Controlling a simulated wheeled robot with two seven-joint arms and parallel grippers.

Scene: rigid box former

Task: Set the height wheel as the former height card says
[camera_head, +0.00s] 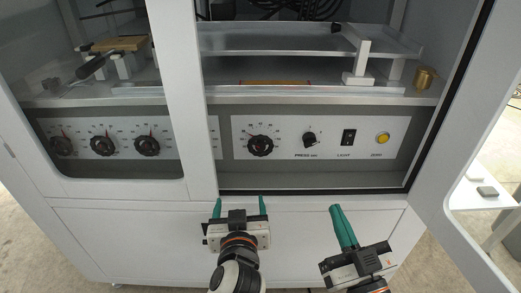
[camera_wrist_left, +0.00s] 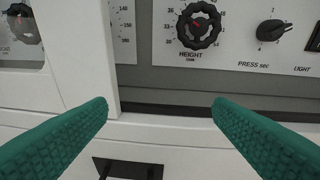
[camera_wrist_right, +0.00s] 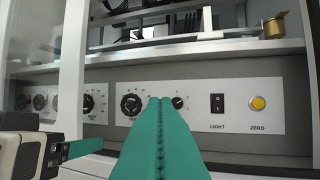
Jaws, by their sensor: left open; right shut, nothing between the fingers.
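The height wheel (camera_head: 260,145) is a black knurled knob with a red pointer on a light panel. In the left wrist view the height wheel (camera_wrist_left: 200,25) has the label HEIGHT under it and a scale with numbers from the 30s to the 50s around it. My left gripper (camera_head: 240,206) is open and empty, in front of the cabinet below the height wheel and apart from it. My right gripper (camera_head: 343,228) is shut and empty, lower right of the wheel; its closed green fingers (camera_wrist_right: 160,125) fill the middle of the right wrist view. I cannot make out a height card.
The PRESS knob (camera_head: 309,139), LIGHT switch (camera_head: 348,138) and yellow ZERO button (camera_head: 382,138) sit right of the wheel. Several similar dials, including one (camera_head: 147,145), sit behind the left pane. A white frame post (camera_head: 203,150) stands left of the wheel. A brass cup (camera_head: 425,78) sits on the shelf.

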